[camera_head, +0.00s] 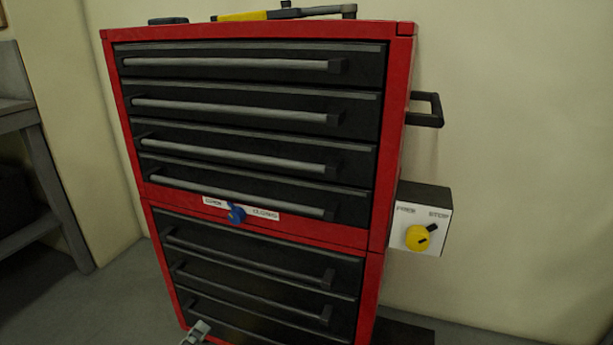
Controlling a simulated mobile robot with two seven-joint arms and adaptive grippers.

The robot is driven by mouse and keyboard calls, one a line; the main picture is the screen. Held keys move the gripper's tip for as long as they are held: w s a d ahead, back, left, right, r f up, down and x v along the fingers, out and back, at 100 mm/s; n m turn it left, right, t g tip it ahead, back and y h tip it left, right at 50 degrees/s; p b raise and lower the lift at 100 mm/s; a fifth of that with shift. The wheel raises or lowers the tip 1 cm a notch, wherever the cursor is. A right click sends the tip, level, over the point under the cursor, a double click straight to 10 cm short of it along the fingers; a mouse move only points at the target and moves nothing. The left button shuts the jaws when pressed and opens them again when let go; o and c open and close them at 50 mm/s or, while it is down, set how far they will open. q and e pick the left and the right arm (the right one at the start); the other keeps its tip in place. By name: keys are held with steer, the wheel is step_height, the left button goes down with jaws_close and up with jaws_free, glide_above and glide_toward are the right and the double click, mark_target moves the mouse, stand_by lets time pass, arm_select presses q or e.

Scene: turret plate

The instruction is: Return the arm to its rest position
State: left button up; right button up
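A small grey part of what looks like my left gripper (197,332) shows at the bottom edge, left of centre, in front of the lower drawers. Most of it is cut off by the frame, and I cannot tell whether it is open or shut. No object shows in it. My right gripper is not in view. A red tool cabinet (398,100) with black drawers stands in front of me. A blue knob (236,214) sits on a white label strip on its red middle band. A yellow knob (418,237) sits on a box at its right side.
A black handle (428,110) sticks out from the cabinet's right side. Yellow and black tools (285,13) lie on its top. A grey bench (40,150) stands at the far left. Bare floor (115,300) lies between bench and cabinet. All visible drawers look shut.

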arm_select(q)
steer(key=s+a+f+n+g+y, duration=0.2)
steer(key=a+f+n+g+y, duration=0.6)
steer(key=a+f+n, duration=1.1)
steer(key=s+a+f+n+g+y, duration=0.2)
steer(key=s+a+f+g, duration=0.15)
steer(key=s+a, duration=0.3)
steer(key=s+d+f+n+h, duration=0.1)
steer(key=d+f+h, duration=0.1)
steer(key=d, duration=0.6)
steer(key=s+d+f+n+g+h, duration=0.1)
steer(key=s+d+f+n+h, duration=0.1)
steer(key=d+f, duration=0.3)
steer(key=d, duration=0.4)
steer(key=shift+s+d+f+n, duration=0.15)
steer(key=shift+d+f+n, duration=0.05)
steer(key=shift+d+n, duration=0.1)
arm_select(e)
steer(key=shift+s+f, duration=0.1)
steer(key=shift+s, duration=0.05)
arm_select(q)
steer(key=shift+c, duration=0.4)
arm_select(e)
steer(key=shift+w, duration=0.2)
